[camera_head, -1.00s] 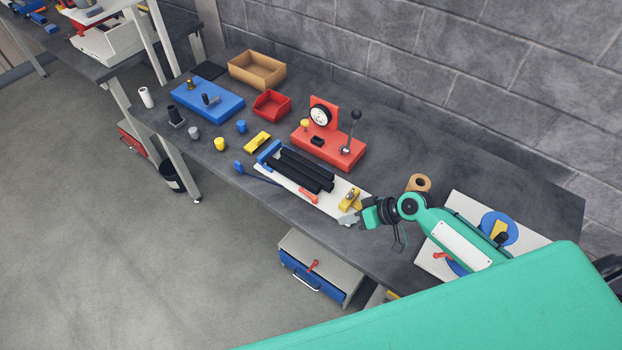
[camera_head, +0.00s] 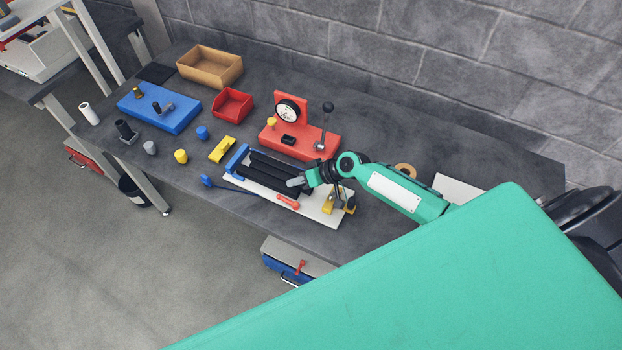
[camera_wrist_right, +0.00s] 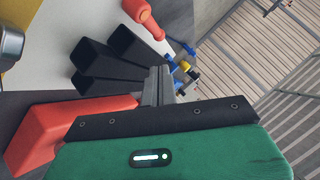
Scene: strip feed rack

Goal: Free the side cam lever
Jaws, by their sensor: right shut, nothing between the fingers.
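An orange-red lever (camera_head: 287,202), which looks like the side cam lever, lies along the near side of a white plate (camera_head: 322,215). It also shows in the right wrist view (camera_wrist_right: 143,14) at the top. Black bars (camera_head: 266,172) lie on the plate beside it, against a blue end block (camera_head: 238,158). My right gripper (camera_head: 292,182) is shut and empty, over the right part of the bars and a little behind the lever. In the wrist view its fingers (camera_wrist_right: 158,75) are together, apart from the lever. My left gripper is not in view.
A red gauge stand (camera_head: 318,143) with an upright black-knobbed lever stands just behind the plate. A yellow clamp (camera_head: 330,205) sits at the plate's right end, partly under my arm. A yellow block (camera_head: 222,149) and a blue fixture (camera_head: 160,108) stand to the left.

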